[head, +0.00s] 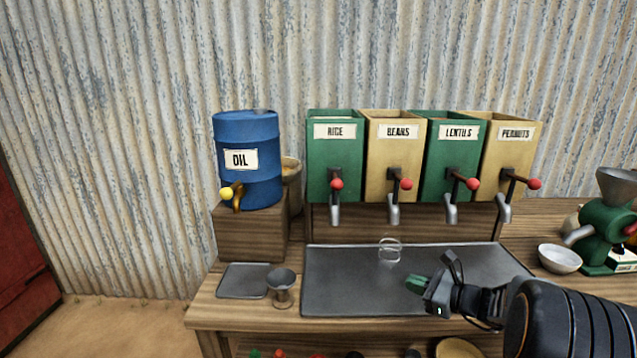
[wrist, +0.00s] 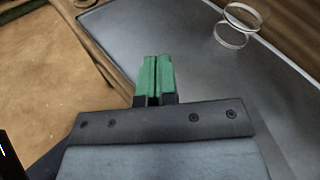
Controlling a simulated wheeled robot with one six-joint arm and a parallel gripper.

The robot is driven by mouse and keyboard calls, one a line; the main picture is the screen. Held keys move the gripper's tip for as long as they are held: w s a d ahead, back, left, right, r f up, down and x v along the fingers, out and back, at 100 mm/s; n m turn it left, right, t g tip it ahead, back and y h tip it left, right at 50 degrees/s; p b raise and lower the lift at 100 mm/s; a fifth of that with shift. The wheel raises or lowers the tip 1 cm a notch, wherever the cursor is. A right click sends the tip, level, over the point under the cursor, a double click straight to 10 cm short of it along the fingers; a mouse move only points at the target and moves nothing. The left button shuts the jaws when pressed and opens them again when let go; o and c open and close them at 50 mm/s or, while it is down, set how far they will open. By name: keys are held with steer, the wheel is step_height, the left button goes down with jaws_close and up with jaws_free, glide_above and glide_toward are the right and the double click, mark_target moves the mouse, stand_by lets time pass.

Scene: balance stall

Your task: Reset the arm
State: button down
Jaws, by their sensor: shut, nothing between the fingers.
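My gripper (head: 416,285) hangs over the right half of the dark metal tray (head: 345,290) on the wooden counter. Its green fingertips point left in the head view. In the wrist view the two green fingers (wrist: 155,80) lie side by side, pressed together, with nothing between them. My arm reaches in from the lower right of the head view.
A clear ringed cup (head: 390,250) stands on the tray, under the dispensers. The blue oil barrel (head: 248,160) sits on a wooden block at left, with a metal cup (head: 282,288) in front. A white bowl (head: 560,259) and a green grinder (head: 603,237) stand at right.

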steer(key=s+a+r+n+g+h+p, duration=0.1)
steer(key=s+a+r+n+g+p, duration=0.25)
steer(key=s+a+n, duration=0.25)
steer(key=s+a+r+n+g+h+p, duration=0.2)
steer(key=s+a+r+n+g, duration=0.15)
steer(key=s+a+n, duration=0.2)
steer(key=s+d+r+n+h+p, duration=0.2)
steer(key=s+r+n+h+p, duration=0.2)
steer(key=n, duration=0.9)
steer(key=s+h+p, duration=0.1)
steer(key=s+h, duration=0.2)
steer(key=s, duration=0.2)
steer(key=shift+r+h, duration=0.25)
steer(key=shift+h, duration=0.05)
